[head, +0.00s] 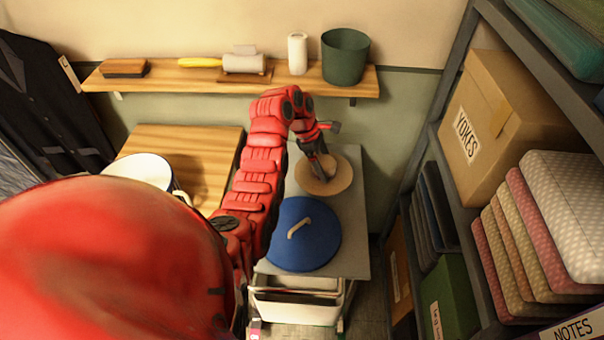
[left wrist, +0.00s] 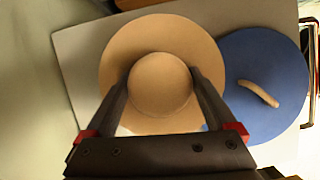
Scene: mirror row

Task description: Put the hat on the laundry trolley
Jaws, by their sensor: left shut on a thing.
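A tan brimmed hat (head: 341,182) is at the far end of the grey top of the laundry trolley (head: 352,225). It also shows in the left wrist view, with its round crown (left wrist: 160,84) between the fingers. My left gripper (head: 322,172) is shut on the hat's crown, one finger on each side. The brim lies over the grey top; I cannot tell whether it touches it. A blue round lid-like disc (head: 292,246) with a tan handle lies on the trolley's near part, close beside the hat. My right gripper is not in view.
A wooden table (head: 205,150) with a white round container (head: 145,170) stands left of the trolley. A wall shelf (head: 200,83) holds a brush, a roll and a green pot (head: 345,57). A rack with boxes (head: 497,110) and folded cloths stands close on the right.

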